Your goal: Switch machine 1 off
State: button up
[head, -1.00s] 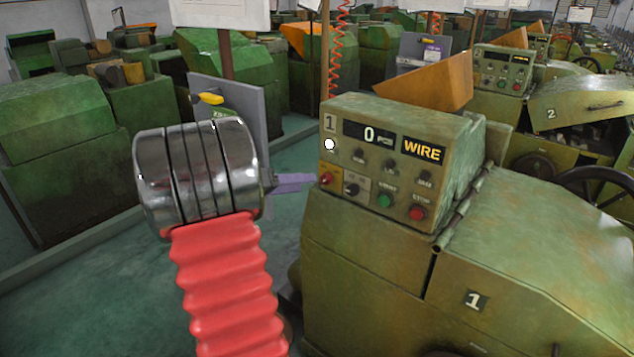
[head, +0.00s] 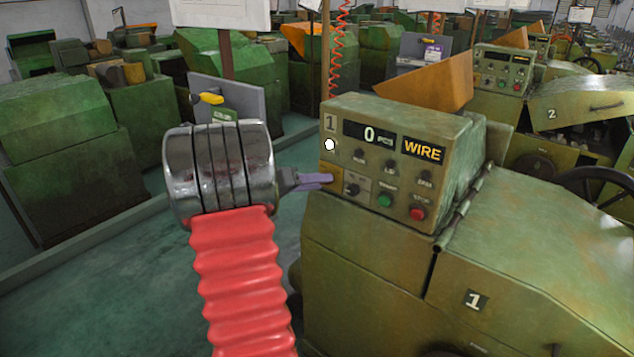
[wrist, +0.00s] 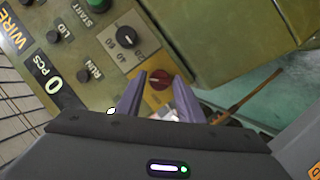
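Machine 1's control panel (head: 400,150) faces me in the head view, with a "0 PCS" display, a "WIRE" sign and a white lamp (head: 329,145) that looks lit. In the wrist view my gripper (wrist: 159,87) is open, one finger on each side of the knob. I cannot tell whether the fingers touch it.
A black selector (head: 352,189), a green START button (head: 385,200) and a red STOP button (head: 417,213) are close by on the right. A grey panel with a yellow handle (head: 210,98) stands behind my arm. Machine 2 (head: 580,110) is at the right back.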

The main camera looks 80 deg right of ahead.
jog(key=c, duration=0.6)
jog(key=shift+s+d, duration=0.1)
jog(key=shift+d, duration=0.2)
jog(key=shift+c, duration=0.4)
jog(key=shift+a, duration=0.25)
jog(key=shift+n, duration=0.3)
notch_tip(320, 180, down, 2)
jog(key=n+g+h, duration=0.1)
jog(key=n, duration=0.4)
jog(key=n+g+h, duration=0.1)
jog(key=n+h, duration=0.1)
jog(key=n, duration=0.4)
jog(key=n+g+h, duration=0.1)
jog(key=n+h, duration=0.1)
jog(key=n, duration=0.3)
jog(key=shift+a+n+g, duration=0.1)
jog(key=shift+n+g, duration=0.2)
